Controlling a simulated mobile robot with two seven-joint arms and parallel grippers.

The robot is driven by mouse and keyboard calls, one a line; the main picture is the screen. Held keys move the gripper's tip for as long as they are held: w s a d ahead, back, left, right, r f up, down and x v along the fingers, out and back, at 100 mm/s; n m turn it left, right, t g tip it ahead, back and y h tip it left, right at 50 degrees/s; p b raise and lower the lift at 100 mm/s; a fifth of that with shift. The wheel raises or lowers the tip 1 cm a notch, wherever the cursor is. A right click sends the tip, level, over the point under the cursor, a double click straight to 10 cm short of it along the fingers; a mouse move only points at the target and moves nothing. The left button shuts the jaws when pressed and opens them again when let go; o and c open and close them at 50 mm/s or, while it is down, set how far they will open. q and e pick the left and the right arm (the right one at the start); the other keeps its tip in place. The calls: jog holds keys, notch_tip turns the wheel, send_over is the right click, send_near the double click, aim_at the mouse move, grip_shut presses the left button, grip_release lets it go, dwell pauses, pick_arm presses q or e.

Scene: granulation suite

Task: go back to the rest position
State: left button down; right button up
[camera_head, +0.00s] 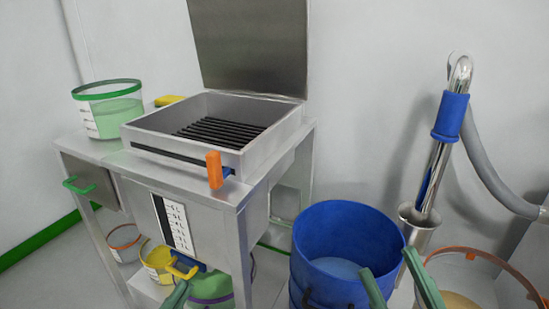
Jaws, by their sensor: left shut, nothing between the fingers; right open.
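My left gripper (177,293) shows only as green fingertips at the bottom edge, in front of the steel bench's lower shelf. It is shut and empty, just below a yellow handle with a blue part (182,268). My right gripper (387,262) shows two green fingers spread apart at the bottom edge. It is open, with nothing seen between the fingers, at the right side of a large blue drum (345,222). The rest of both grippers and the arms is out of the frame.
A steel bench (225,188) carries an open-lidded box with black bars (150,128) and a green-rimmed tub (108,107). Buckets stand below it. A steel tube with a blue collar (451,115) and an orange-rimmed container (514,272) are at the right.

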pick_arm(q)
jog(key=s+d+r+n+t+h+p, duration=0.1)
jog(key=s+d+r+n, duration=0.15)
jog(key=r, duration=0.55)
jog(key=s+d+r+n+t+p, duration=0.15)
jog(key=s+r+n, duration=0.25)
jog(key=r, duration=0.4)
jog(key=w+a+f+n+g+y+p, duration=0.2)
jog(key=w+f+n+g+y+p, duration=0.45)
jog(key=p, duration=1.05)
pick_arm(e)
jog(key=w+d+f+m+g+h, duration=0.35)
jog(key=w+m+h, duration=0.35)
jog(key=h, duration=0.3)
pick_arm(q)
jog(key=s+a+f+n+g+y+p, duration=0.2)
jog(key=s+f+g+y+p, duration=0.3)
jog(key=p, duration=1)
jog(key=s+f+g, duration=0.2)
jog(key=s, duration=0.2)
jog(key=shift+s, duration=0.2)
pick_arm(e)
jog(key=s+d+f+m+g+h, duration=0.1)
jog(key=s+f+m+g+h, duration=0.2)
jog(key=s+f+g, duration=0.6)
jog(key=shift+s+d, duration=0.15)
jog(key=shift+s, duration=0.1)
